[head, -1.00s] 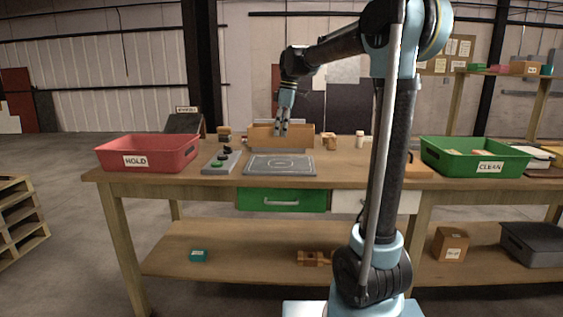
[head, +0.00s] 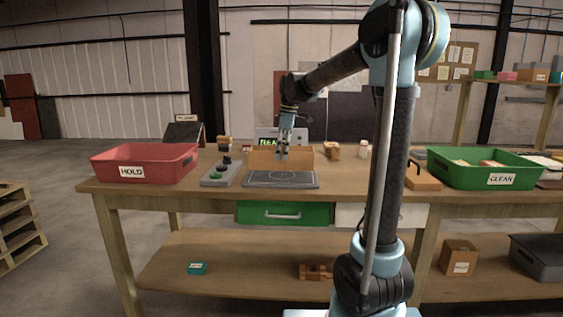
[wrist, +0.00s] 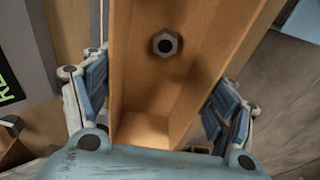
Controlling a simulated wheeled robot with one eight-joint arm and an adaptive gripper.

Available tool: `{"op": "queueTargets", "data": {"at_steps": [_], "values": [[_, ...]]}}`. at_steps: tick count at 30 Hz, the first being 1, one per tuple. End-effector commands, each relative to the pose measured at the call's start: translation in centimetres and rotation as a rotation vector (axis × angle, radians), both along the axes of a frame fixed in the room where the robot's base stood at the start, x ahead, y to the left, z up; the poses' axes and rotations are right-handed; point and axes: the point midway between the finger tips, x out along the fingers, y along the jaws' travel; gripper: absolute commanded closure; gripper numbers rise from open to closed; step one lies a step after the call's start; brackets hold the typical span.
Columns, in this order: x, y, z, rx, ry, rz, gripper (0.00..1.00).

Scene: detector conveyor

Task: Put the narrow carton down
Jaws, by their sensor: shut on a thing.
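The narrow carton (head: 301,158) is a tan, open-topped box just behind the grey marked pad (head: 281,179) on the workbench. In the wrist view the carton (wrist: 212,60) fills the middle, with a dark-centred hex nut (wrist: 165,43) inside it. My gripper (head: 283,156) points down at the carton. It also shows in the wrist view (wrist: 160,112), its blue-padded fingers on both sides of the carton, shut on it. The carton looks roughly level and low over the bench. I cannot tell whether its underside touches the top.
The red HOLD bin (head: 145,152) stands at the left, the green CLEAN bin (head: 459,178) at the right. A button box (head: 219,175) is left of the pad. A display (head: 268,140) stands behind the carton. A small wooden piece (head: 333,150) and white bottle (head: 363,150) are to its right.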

Motion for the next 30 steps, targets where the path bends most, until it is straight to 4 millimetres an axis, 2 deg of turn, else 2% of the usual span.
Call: {"op": "queueTargets", "data": {"at_steps": [6,17,18,20,30], "values": [[0.0,0.0,-2.8,0.0,0.0,-0.001,0.47],[0.0,-0.1,-3.3,0.0,0.0,-0.001,0.47],[0.0,-0.1,-3.2,0.0,0.0,-0.001,0.13],[0.0,0.0,-3.2,0.0,0.0,-0.001,0.02],[0.0,0.0,-3.2,0.0,0.0,0.0,0.02]]}}
